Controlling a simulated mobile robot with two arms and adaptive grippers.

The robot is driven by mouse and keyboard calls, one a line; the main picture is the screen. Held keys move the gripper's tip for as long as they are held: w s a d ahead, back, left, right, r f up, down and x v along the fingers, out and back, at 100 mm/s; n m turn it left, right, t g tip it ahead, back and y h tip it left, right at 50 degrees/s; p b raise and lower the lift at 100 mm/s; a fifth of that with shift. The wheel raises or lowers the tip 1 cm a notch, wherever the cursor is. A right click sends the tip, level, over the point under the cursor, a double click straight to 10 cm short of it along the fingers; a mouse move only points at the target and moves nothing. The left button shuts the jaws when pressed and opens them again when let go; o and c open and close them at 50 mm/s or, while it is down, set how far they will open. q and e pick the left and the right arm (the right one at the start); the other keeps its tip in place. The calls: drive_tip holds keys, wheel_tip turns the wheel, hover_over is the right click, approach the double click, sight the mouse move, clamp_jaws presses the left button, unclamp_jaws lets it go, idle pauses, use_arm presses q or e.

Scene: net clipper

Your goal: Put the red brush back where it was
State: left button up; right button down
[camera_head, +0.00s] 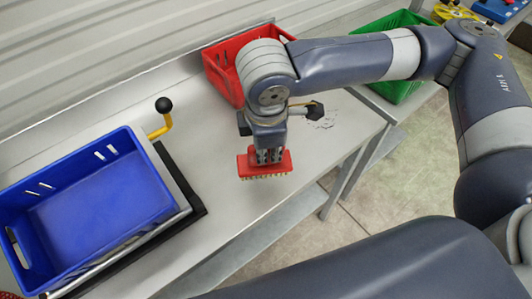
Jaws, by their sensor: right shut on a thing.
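The red brush (247,167) has a red block and handle with pale bristles facing down. My right gripper (269,157) is shut on its handle, near the front edge of the grey table (225,220). I cannot tell whether the bristles touch the table or hang just above it. The brush's upper part is partly hidden by the gripper. My left gripper is not in view.
A blue crate (88,212) sits at the left on a dark base, beside a yellow lever with a black knob (164,105). A red crate (222,77) stands behind my right arm. A green crate (398,91) is on another table at the back right.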

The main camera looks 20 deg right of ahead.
sight(254, 155)
drive_tip(key=a+n, duration=0.1)
drive_tip(key=n, duration=0.1)
drive_tip(key=a+n, duration=0.1)
drive_tip(key=n, duration=0.1)
drive_tip(key=a+n+y, duration=0.1)
drive_tip(key=n, duration=0.1)
drive_tip(key=shift+s+f+n, duration=0.35)
drive_tip(key=shift+f+n, duration=0.05)
drive_tip(key=shift+a+f+n+g, duration=0.1)
drive_tip(key=shift+a+n+g, duration=0.25)
drive_tip(key=shift+n, duration=0.65)
use_arm(q)
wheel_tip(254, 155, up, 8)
drive_tip(key=p, duration=0.7)
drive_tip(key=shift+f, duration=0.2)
use_arm(e)
drive_tip(key=w+d+f+n, duration=0.2)
drive_tip(key=w+d+n, duration=0.1)
drive_tip(key=w+n, duration=0.2)
drive_tip(key=w+d+f+n, duration=0.3)
drive_tip(key=w+n, duration=0.2)
drive_tip(key=w, duration=0.1)
drive_tip(key=shift+d+f+n+g, duration=0.3)
drive_tip(key=shift+d+f+g, duration=0.05)
drive_tip(key=shift+w+f, duration=0.1)
drive_tip(key=shift+f, duration=0.05)
